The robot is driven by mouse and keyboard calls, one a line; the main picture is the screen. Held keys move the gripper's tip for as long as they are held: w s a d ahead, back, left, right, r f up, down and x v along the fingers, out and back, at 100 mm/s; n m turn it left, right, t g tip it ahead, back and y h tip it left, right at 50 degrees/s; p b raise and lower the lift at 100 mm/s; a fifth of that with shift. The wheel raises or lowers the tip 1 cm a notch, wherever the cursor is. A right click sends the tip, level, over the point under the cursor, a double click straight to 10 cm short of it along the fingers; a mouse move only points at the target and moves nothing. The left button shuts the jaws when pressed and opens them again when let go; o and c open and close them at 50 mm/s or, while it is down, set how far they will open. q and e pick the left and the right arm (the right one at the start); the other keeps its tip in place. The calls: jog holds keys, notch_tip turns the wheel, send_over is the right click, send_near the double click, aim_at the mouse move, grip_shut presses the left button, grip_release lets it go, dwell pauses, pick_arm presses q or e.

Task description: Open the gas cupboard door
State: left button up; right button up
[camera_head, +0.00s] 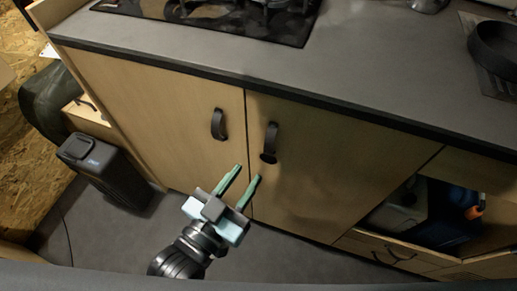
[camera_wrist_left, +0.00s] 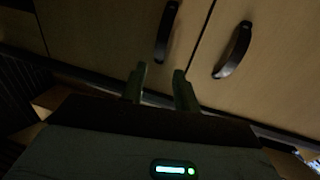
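Two light wood cupboard doors stand side by side under the grey worktop. The left door (camera_head: 165,110) and the right door (camera_head: 315,150) are both shut. The left door has a black handle (camera_head: 218,124) and the right door has a black handle (camera_head: 269,142), both near the gap between them. I cannot tell which one is the gas cupboard door. My left gripper (camera_head: 244,176) is open and empty, below the two handles and apart from them. In the left wrist view its fingers (camera_wrist_left: 159,80) point towards the left handle (camera_wrist_left: 166,32); the right handle (camera_wrist_left: 233,50) is further right. My right gripper does not show.
A hob (camera_head: 225,15) is set in the worktop (camera_head: 350,60). A black box (camera_head: 105,172) stands on the floor at the left. At the right an open compartment holds a blue item (camera_head: 450,213), above a drawer (camera_head: 385,252). The floor before the doors is free.

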aim_at(268, 146)
pick_arm(q)
jog(key=shift+x, duration=3.85)
grip_shut()
